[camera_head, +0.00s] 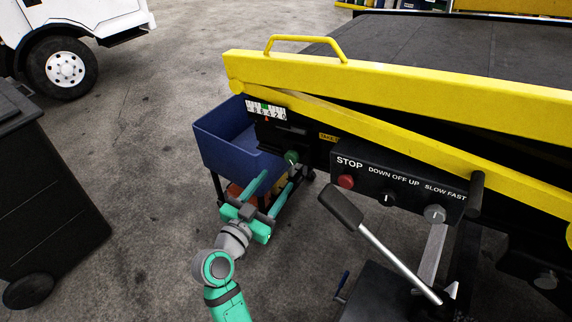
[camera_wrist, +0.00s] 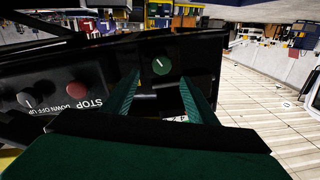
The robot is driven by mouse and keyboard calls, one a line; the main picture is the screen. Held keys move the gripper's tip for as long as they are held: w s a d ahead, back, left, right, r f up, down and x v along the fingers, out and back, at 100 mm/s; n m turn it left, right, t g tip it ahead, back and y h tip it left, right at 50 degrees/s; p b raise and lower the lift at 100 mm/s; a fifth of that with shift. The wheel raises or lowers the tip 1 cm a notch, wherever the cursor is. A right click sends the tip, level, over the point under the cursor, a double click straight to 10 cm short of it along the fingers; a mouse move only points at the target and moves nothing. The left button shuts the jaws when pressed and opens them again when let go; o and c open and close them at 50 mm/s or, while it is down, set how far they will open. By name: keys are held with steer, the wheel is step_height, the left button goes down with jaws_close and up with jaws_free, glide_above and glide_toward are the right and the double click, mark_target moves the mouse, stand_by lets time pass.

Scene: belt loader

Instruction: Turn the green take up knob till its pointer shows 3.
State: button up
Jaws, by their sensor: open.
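The green take up knob (camera_head: 291,157) sits on the black side of the loader, below the yellow rail. In the wrist view the knob (camera_wrist: 162,66) is round with a white line, tilted toward the upper left. A white number scale (camera_head: 259,109) is above and left of it, with a green mark and a small red pointer under its middle; the exact reading is too small to tell. My gripper (camera_head: 281,178) is open in front of the knob. In the wrist view its fingers (camera_wrist: 160,85) stand either side of the knob, with gaps, not visibly touching it.
A blue bin (camera_head: 215,150) stands left of the knob, close to my gripper. Right of the knob is a control panel with a red stop button (camera_head: 346,181) and two switches. A lever with a black grip (camera_head: 341,207) rises below the panel.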

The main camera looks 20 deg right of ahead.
mark_target(291, 160)
steer(key=x, duration=0.8)
steer(key=shift+w+d, duration=0.1)
steer(key=shift+w, duration=0.3)
steer(key=c, duration=1.1)
